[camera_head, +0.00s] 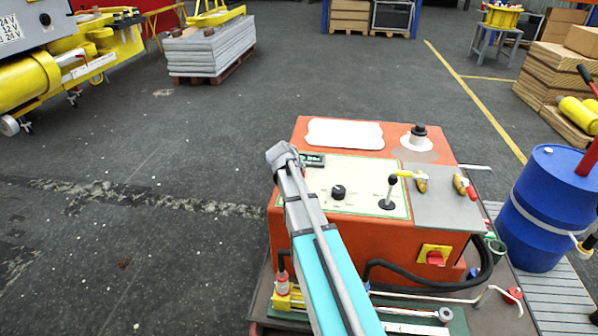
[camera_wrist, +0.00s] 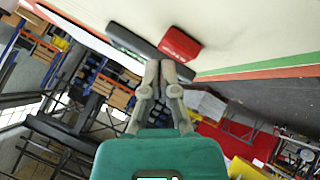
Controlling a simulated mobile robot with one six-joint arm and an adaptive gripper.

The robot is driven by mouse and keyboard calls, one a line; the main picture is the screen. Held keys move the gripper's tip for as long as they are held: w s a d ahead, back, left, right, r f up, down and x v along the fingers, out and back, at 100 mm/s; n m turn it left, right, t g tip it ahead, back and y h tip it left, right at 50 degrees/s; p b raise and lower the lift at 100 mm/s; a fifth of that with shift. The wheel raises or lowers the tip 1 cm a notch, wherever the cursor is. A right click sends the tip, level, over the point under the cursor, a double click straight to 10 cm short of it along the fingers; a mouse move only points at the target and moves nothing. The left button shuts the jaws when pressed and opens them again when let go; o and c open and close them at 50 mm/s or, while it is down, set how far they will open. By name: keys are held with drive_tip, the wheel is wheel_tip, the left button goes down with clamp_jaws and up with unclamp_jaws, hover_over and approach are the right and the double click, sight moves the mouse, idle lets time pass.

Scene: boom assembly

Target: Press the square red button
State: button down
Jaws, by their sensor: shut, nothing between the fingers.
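The square red button (camera_wrist: 180,45) is in the wrist view, on a cream panel face (camera_wrist: 250,30) beside a dark display (camera_wrist: 135,42). My gripper (camera_wrist: 160,64) is shut and empty, its fingertips just below the button and display in the picture. I cannot tell whether they touch. In the head view my arm reaches up to the left edge of the orange control box (camera_head: 360,233), and the small display (camera_head: 312,160) shows just right of the arm's end. I cannot make out the red button in the head view; my arm may cover it.
The panel also carries a black knob (camera_head: 338,192) and a joystick lever (camera_head: 390,190). A red switch on a yellow plate (camera_head: 435,256) is on the box front. A blue barrel (camera_head: 548,210) stands at right. The floor left of the box is clear.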

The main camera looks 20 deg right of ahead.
drive_tip(key=shift+r, duration=0.4)
wheel_tip(320, 180, up, 5)
drive_tip(key=p, duration=0.5)
idle(0.4)
drive_tip(key=shift+f, duration=0.1)
idle(0.6)
drive_tip(key=s+a+r+g+y+p, duration=0.1)
drive_tip(key=s+a+g+y+p, duration=0.1)
drive_tip(key=s+a, duration=0.5)
drive_tip(key=s+a+r+n+g+y+p, duration=0.1)
drive_tip(key=s+a+r+y+p, duration=0.1)
drive_tip(key=s+a+p, duration=0.3)
drive_tip(key=s+a+r+g+y+p, duration=0.2)
drive_tip(key=s+a+y+p, duration=0.1)
drive_tip(key=s+a, duration=0.8)
drive_tip(key=shift+s+a+n+g+p, duration=0.15)
drive_tip(key=shift+s+n+g+p, duration=0.3)
drive_tip(key=shift+s, duration=0.75)
drive_tip(key=shift+r, duration=0.1)
